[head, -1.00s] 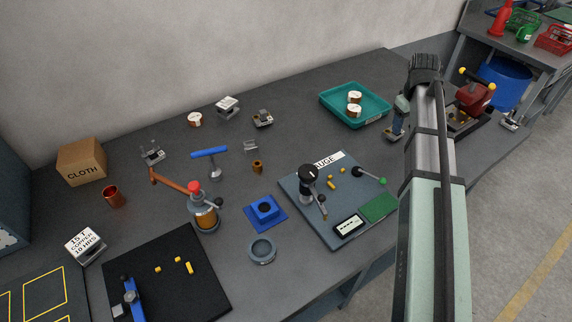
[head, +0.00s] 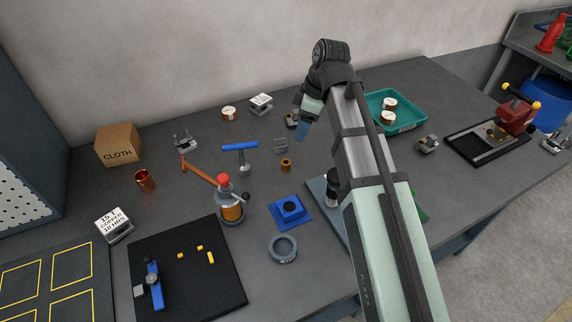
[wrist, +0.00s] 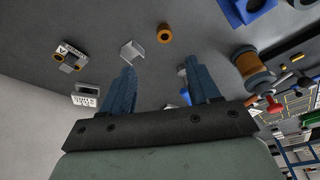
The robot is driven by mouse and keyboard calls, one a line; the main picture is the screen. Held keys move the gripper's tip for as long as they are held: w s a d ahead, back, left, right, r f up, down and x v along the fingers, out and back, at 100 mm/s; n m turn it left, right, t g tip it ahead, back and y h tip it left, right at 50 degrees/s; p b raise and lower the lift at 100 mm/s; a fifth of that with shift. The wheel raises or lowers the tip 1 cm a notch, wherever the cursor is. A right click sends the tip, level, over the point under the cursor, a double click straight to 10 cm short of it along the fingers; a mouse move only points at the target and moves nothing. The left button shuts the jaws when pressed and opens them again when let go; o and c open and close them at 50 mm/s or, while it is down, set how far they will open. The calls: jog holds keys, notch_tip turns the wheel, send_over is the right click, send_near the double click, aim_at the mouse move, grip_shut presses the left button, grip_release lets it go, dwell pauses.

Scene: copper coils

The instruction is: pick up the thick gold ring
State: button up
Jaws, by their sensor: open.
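The thick gold ring (head: 286,165) is a small, stubby brown-gold ring standing on the dark bench near its middle. In the wrist view the ring (wrist: 164,33) is at the top middle, beyond the fingertips and apart from them. My gripper (head: 301,131) is above the bench, up and slightly right of the ring in the head view. In the wrist view its two blue fingers (wrist: 159,70) are spread with nothing between them.
A small grey bracket (head: 281,145) stands just behind the ring. A blue-handled T tool (head: 241,147) is to its left, and a blue square block (head: 291,210) is in front. A teal tray (head: 408,101) is to the right. Bare bench surrounds the ring.

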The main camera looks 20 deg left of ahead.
send_over(286, 162)
jog(key=d, duration=0.1)
jog(key=f, duration=0.8)
jog(key=shift+w+f, duration=0.1)
jog(key=shift+w, duration=0.1)
jog(key=shift+d+x, duration=0.2)
jog(key=shift+x, duration=1.1)
jog(key=shift+d+x, duration=0.15)
jog(key=shift+x, duration=1.15)
jog(key=shift+f, duration=0.1)
jog(key=shift+c, duration=0.2)
grip_shut()
